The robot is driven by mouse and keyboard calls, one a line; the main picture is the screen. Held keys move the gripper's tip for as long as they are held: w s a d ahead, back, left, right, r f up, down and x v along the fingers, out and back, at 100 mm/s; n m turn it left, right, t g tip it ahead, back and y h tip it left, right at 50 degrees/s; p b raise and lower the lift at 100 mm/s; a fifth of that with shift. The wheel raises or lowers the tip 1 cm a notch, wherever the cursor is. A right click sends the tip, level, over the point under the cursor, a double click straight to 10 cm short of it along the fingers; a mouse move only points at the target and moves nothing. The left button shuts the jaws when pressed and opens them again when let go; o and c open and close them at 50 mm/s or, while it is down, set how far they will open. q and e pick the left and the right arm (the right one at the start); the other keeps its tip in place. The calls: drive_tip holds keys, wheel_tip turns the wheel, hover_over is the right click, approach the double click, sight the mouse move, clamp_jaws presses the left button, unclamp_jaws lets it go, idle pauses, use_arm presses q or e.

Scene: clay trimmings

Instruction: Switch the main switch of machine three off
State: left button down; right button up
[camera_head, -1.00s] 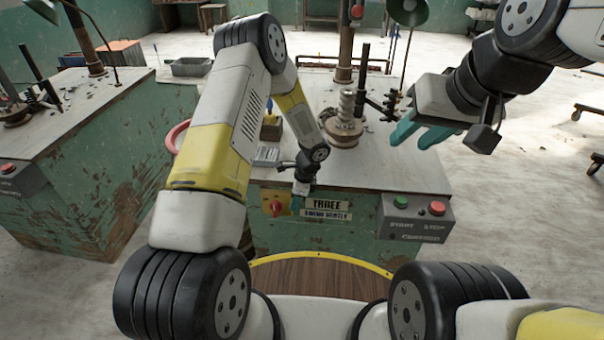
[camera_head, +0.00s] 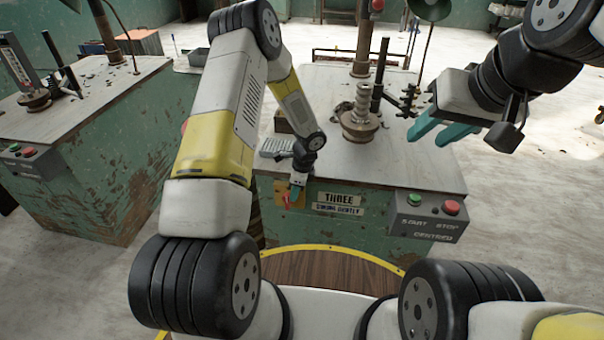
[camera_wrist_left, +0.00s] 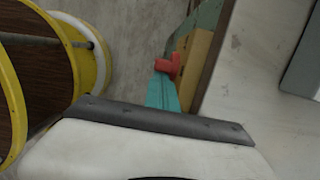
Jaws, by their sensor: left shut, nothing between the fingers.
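Machine three (camera_head: 343,198) stands in front of me, with its name plate on the green front. Its main switch is a red knob on a yellow plate (camera_head: 281,200), left of the name plate. My left gripper (camera_head: 296,194) is in front of this plate and hides most of the knob in the head view. In the left wrist view the red knob (camera_wrist_left: 168,66) is at the tips of my shut, empty teal fingers (camera_wrist_left: 162,92); I cannot tell whether they touch. My right gripper (camera_head: 441,130) is open and empty above the table's right side.
A control box (camera_head: 428,217) with green start and red stop buttons sits at the machine's front right. A spindle (camera_head: 360,115) and a grey tray (camera_head: 277,147) are on the tabletop. Another machine (camera_head: 95,150) stands at left.

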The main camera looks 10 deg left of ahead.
sight(281, 188)
use_arm(q)
drive_tip(key=shift+a+r+h, duration=0.15)
drive_tip(key=shift+a+h, duration=0.1)
drive_tip(key=shift+h, duration=0.35)
drive_tip(key=a+h, duration=0.1)
drive_tip(key=h, duration=0.1)
drive_tip(key=a+h, duration=0.1)
drive_tip(key=h, duration=0.1)
drive_tip(key=shift+a+r, duration=0.15)
drive_tip(key=shift+w+a+f, duration=0.1)
drive_tip(key=shift+a+f, duration=0.1)
drive_tip(key=shift+a, duration=0.8)
drive_tip(key=shift+r, duration=0.1)
drive_tip(key=shift+r, duration=0.75)
